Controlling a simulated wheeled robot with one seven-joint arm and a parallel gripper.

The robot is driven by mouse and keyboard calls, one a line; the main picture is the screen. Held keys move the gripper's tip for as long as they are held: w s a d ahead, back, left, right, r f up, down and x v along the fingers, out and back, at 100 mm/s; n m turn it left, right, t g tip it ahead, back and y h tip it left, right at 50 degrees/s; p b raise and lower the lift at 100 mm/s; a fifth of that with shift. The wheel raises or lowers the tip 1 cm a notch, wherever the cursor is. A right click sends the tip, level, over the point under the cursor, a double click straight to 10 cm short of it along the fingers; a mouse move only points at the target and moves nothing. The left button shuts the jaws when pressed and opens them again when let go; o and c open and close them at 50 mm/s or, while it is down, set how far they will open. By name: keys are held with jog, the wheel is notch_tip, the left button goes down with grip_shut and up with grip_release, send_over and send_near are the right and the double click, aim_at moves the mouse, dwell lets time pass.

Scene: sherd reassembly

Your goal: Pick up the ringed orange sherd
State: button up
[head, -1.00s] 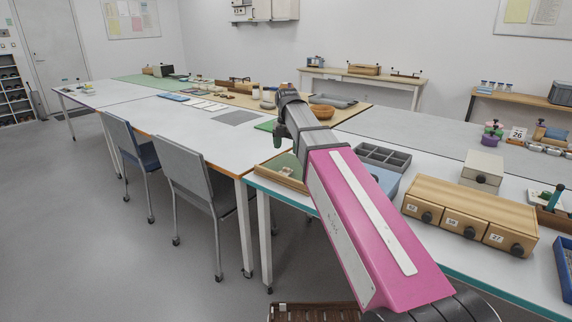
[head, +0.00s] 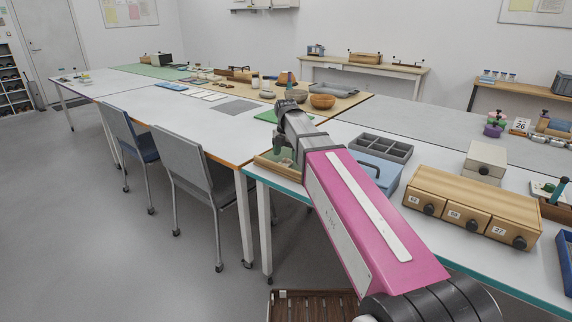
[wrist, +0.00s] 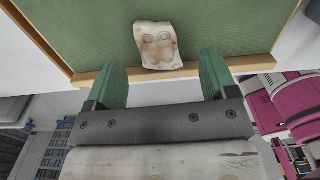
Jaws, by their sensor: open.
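A pale, orange-tinged sherd (wrist: 158,46) with faint ring-like marks lies on the green lining of a wooden-rimmed tray (wrist: 240,67). It sits close to the tray's near rim in the wrist view. My gripper (wrist: 163,72) is open and empty, with its green fingers either side of the sherd's near end and apart from it. The sherd's height relative to the fingertips is hard to judge. In the head view my gripper (head: 281,152) is low over the tray (head: 268,174), and the sherd cannot be made out there.
A blue box with a handle (head: 376,172) and a grey compartment tray (head: 381,147) stand right of my arm. A wooden drawer unit (head: 472,208) is farther right. Bowls (head: 322,101) stand on the far table. A grey chair (head: 186,165) is at the left.

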aim_at(286, 162)
jog(key=shift+f, duration=1.4)
jog(key=c, duration=1)
jog(key=shift+r, duration=0.15)
